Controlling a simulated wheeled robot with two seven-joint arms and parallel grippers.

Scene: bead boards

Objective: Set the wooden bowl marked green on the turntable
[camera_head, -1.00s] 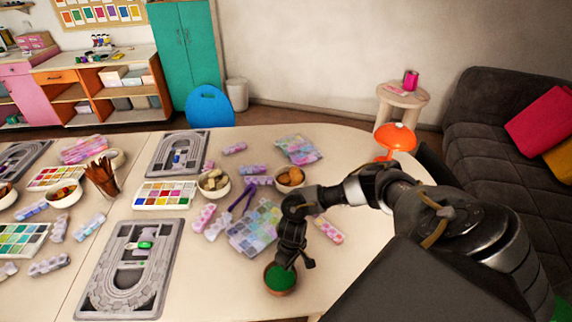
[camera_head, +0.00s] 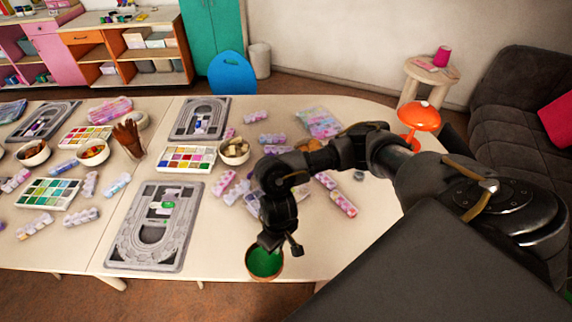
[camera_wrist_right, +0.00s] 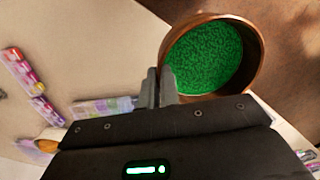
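The wooden bowl marked green (camera_head: 266,276) has a brown rim and a green inside. It hangs at the front edge of the table, below my right gripper (camera_head: 270,243). In the right wrist view the bowl (camera_wrist_right: 257,62) shows its open top, and the right gripper's fingers (camera_wrist_right: 160,88) are closed together on its near rim. Part of the bowl's near side is hidden by the gripper. My left gripper is not in view.
Grey bead boards (camera_head: 122,252), paint palettes (camera_head: 189,170), bowls of beads (camera_head: 234,162) and bead strips crowd the table. The cream tabletop (camera_head: 215,262) is bare between the near board and the held bowl.

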